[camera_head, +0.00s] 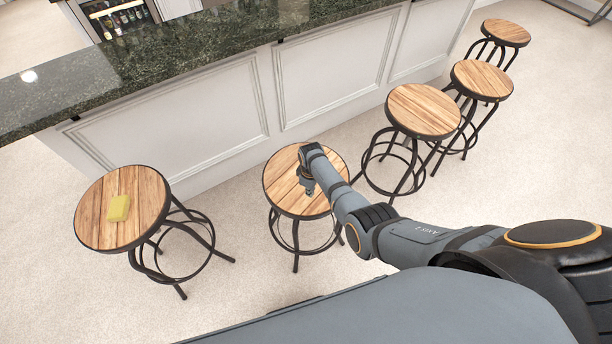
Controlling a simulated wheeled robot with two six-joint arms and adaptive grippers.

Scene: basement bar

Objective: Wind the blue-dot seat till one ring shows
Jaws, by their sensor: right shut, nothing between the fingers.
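Several round wooden stools with black metal legs stand along the bar. My right arm reaches to the stool second from the left, and its seat (283,195) lies under my right gripper (307,187). The gripper is small in view, points down at the middle of the seat, and is shut with nothing in it. I cannot tell whether it touches the wood. The wrist hides part of this seat. I see no blue dot on any seat, and no marking rings can be made out under this one. My left gripper is not in view.
Three more stools (424,110) stand to the right, close together. The white bar with a dark stone top (180,65) runs behind. Pale floor is clear at the lower left.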

